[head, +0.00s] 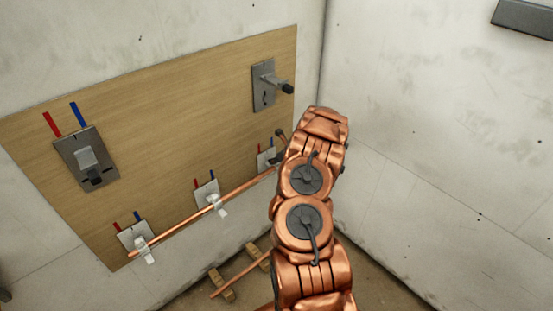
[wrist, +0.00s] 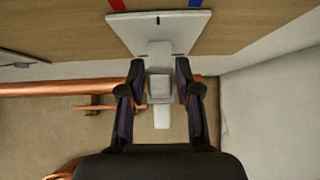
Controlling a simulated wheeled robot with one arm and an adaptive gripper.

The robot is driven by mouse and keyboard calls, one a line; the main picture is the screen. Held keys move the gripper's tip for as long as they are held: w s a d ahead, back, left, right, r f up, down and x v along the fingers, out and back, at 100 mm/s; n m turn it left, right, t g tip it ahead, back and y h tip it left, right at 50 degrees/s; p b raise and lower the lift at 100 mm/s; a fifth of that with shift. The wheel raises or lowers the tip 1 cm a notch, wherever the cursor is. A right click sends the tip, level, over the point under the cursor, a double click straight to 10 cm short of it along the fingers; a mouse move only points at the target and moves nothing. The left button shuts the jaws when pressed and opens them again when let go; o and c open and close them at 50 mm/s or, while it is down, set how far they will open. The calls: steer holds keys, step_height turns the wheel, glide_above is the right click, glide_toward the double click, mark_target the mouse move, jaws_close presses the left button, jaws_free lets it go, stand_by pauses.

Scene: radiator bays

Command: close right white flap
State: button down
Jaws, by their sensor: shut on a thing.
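The right white flap (wrist: 161,116) hangs from a pale bracket on a grey plate (wrist: 185,28), in the middle of the wrist view. My gripper (wrist: 160,72) has one dark finger on each side of the bracket and flap and is shut on the flap. The flap points away from the plate, so it looks open. In the head view, the right plate (head: 265,156) shows only in part; my copper-coloured arm hides the flap and most of my gripper. A copper pipe (head: 185,219) runs along the board to this bracket; its end there is hidden.
The wooden board (head: 170,130) also carries a middle white flap (head: 217,205) and a left white flap (head: 145,252), both at the pipe. A grey lever plate (head: 264,88) is above. Another pipe lies on wooden blocks (head: 222,285) on the floor. A wall stands close at right.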

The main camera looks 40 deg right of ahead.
steer(key=c, duration=1)
jaws_free()
steer(key=shift+s+f, duration=0.1)
steer(key=shift+f, duration=0.05)
steer(key=shift+s+r, duration=0.2)
steer(key=shift+r, duration=0.35)
steer(key=v, duration=1.1)
steer(key=shift+s+f, duration=0.1)
